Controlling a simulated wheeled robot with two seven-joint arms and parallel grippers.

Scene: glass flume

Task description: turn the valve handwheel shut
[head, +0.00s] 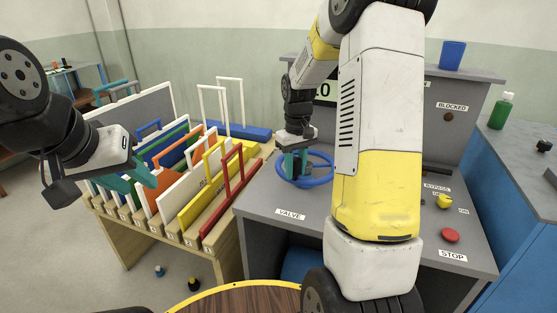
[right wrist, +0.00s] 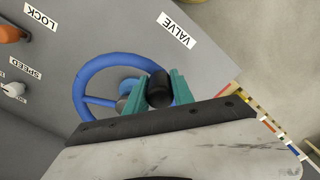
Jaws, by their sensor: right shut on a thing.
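The blue valve handwheel (head: 318,180) lies on the grey console top beside the VALVE label (head: 290,214). It also shows in the right wrist view (right wrist: 88,78), with a spoke and a blue hub. My right gripper (head: 296,165) points down at the wheel's left part. In the right wrist view its teal fingers (right wrist: 159,92) are shut around a black knob (right wrist: 159,84) at the wheel's rim. The fingers and palm hide part of the rim. My left gripper (head: 135,182) is away to the left, above the panel rack, its teal fingers apart with nothing visible between them.
A wooden rack (head: 150,224) of coloured framed panels stands left of the console. A red STOP button (head: 449,236) and a yellow bypass knob (head: 444,201) sit at the console's right. A blue cup (head: 453,54) and a green bottle (head: 501,111) stand further right.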

